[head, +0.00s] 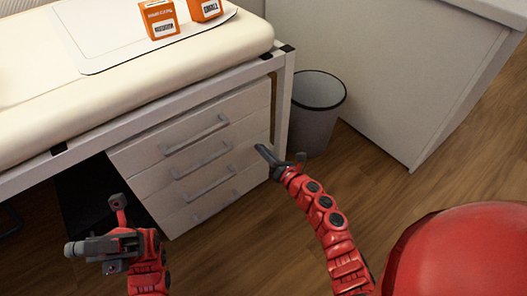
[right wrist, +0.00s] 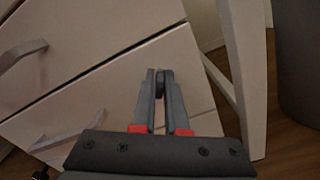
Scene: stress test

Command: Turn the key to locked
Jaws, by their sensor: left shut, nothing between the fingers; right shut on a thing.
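A white drawer unit (head: 150,158) with several grey-handled drawers stands under the desk. My right gripper (head: 262,150) reaches the right side of its front. In the right wrist view, the right gripper's fingers (right wrist: 160,85) are shut on a small dark piece, seemingly the key (right wrist: 163,77), at a drawer front (right wrist: 125,85). The fingers hide most of the key, so its turn angle and any lock markings cannot be told. My left gripper (head: 75,249) is shut and empty, low in front of the unit and apart from it.
A grey bin (head: 315,110) stands right of the desk leg (head: 284,95). A pale cabinet (head: 400,70) is further right. The wooden floor (head: 400,210) is open in front.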

